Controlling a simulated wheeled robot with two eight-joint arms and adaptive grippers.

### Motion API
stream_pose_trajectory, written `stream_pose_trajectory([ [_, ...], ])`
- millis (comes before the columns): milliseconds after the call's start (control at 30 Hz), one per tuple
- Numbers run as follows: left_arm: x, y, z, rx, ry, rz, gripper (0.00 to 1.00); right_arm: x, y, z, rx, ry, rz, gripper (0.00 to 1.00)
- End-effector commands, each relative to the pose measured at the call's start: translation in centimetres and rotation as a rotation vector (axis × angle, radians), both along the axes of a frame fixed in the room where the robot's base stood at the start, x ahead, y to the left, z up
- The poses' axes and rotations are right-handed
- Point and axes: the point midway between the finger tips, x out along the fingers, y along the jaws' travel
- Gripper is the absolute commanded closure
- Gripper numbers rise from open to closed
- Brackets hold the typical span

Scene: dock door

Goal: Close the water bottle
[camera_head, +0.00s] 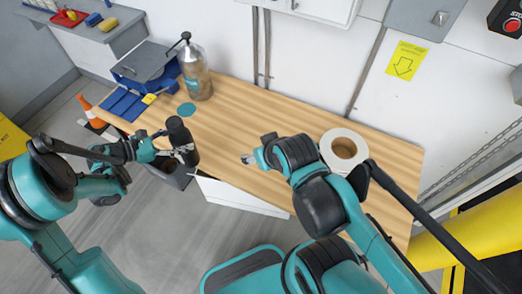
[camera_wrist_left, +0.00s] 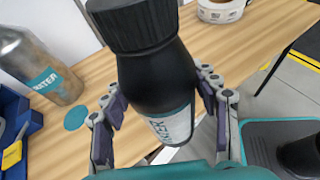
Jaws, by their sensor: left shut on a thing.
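A grey metallic bottle with a teal WATER label (camera_head: 195,76) stands upright at the back left of the table. It also shows in the left wrist view (camera_wrist_left: 40,66), its top cut off there. A black part with a knob sticks out at its top; I cannot tell whether it is open. My left gripper (camera_head: 180,150) is shut around a black bottle (camera_head: 179,135) at the table's front edge. In the left wrist view this black bottle (camera_wrist_left: 155,70) has a ribbed black cap on top and a white and teal label. My right gripper (camera_head: 256,156) is over the table middle, its jaws unclear.
A teal disc (camera_head: 187,109) lies in front of the metallic bottle. A blue bin (camera_head: 147,66) stands at the table's left end. A white roll (camera_head: 343,149) lies right of my right gripper. The wooden table (camera_head: 255,105) is bare along its middle and back.

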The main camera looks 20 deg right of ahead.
Motion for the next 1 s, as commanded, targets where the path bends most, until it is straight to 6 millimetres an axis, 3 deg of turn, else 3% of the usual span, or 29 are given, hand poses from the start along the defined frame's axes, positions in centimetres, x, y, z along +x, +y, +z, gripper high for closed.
stream_pose_trajectory([
  [167, 0.1, 0.3, 0.4, -0.001, -0.001, 0.033, 1.00, 0.0, 0.0, 0.0, -0.001, 0.001, 0.001, 0.33],
  [267, 0.6, 1.6, 1.4, -0.001, -0.001, 0.156, 1.00, 0.0, 0.0, 0.0, -0.001, 0.001, 0.001, 0.33],
  [467, 0.7, 7.4, 4.9, -0.001, -0.002, 0.594, 1.00, 0.0, 0.0, 0.0, 0.000, 0.001, 0.002, 0.33],
  [700, -1.3, 13.9, 8.1, 0.000, -0.001, 0.977, 1.00, 0.0, 0.0, 0.0, -0.001, 0.001, 0.002, 0.33],
  [833, -2.1, 15.7, 9.0, 0.000, -0.001, 1.069, 1.00, 0.0, 0.0, 0.0, 0.000, 0.001, 0.002, 0.33],
  [1000, -2.3, 16.3, 9.3, 0.000, 0.000, 1.103, 1.00, 0.0, 0.0, 0.0, 0.000, 0.001, 0.002, 0.33],
])
